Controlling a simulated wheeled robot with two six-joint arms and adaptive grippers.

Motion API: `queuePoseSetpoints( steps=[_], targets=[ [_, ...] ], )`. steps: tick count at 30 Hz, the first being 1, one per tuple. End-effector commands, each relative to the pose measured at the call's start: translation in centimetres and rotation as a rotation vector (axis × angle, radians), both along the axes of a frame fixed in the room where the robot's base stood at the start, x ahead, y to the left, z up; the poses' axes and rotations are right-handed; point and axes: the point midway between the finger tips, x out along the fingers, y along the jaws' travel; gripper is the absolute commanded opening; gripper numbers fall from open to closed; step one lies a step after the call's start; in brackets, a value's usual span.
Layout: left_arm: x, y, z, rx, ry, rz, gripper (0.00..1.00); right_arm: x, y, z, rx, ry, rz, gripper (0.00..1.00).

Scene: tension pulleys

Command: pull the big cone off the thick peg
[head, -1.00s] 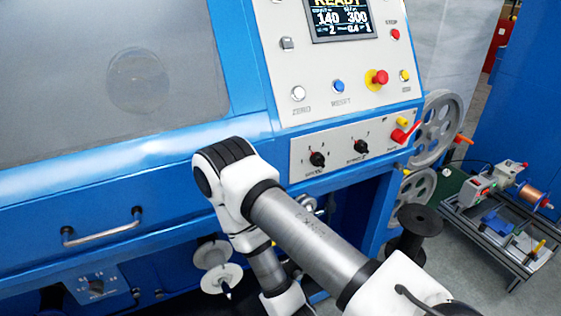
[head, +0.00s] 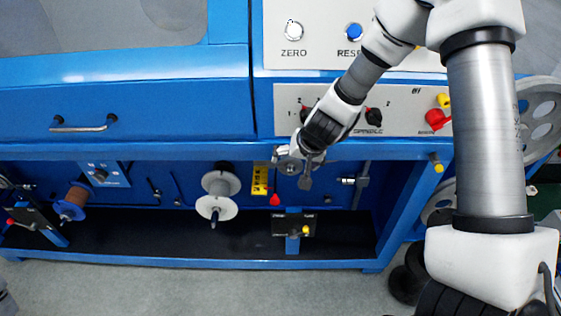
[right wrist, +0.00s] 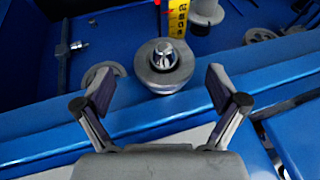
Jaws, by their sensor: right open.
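In the right wrist view, my right gripper (right wrist: 160,84) is open, with its two fingers spread wide. A grey rounded piece with a shiny metal tip (right wrist: 164,58) lies beyond and between the fingers, apart from both. I cannot tell for sure that it is the big cone on the thick peg. In the head view my right gripper (head: 297,168) hangs in front of the machine's lower opening, and its fingers partly cover the things behind it. My left gripper is not in view.
A pale flanged spool (head: 220,183) sits left of the gripper on the machine. A yellow scale strip (head: 260,179) is between them. A black block (head: 293,226) stands below. The blue beam (head: 180,151) runs just above the opening.

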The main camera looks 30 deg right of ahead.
Motion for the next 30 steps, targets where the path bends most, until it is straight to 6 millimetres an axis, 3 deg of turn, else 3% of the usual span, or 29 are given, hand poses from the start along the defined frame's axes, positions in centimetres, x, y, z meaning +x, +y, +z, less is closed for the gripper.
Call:
queuePoseSetpoints(
  steps=[1,4,13,19,30],
  targets=[
    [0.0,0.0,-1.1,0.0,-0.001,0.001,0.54,0.4,0.0,-1.3,-0.003,0.001,0.003,0.96],
    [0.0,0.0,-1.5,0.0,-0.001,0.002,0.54,0.9,0.0,-2.1,-0.003,0.0,0.002,0.96],
    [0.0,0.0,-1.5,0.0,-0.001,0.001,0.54,1.1,0.0,-2.2,-0.002,0.0,0.001,0.96],
    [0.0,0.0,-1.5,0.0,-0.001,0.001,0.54,1.1,0.0,-2.2,-0.002,0.0,0.001,0.26],
    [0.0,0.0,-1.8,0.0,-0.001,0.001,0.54,0.7,0.3,-2.4,0.0,0.004,0.002,0.26]
  ],
)
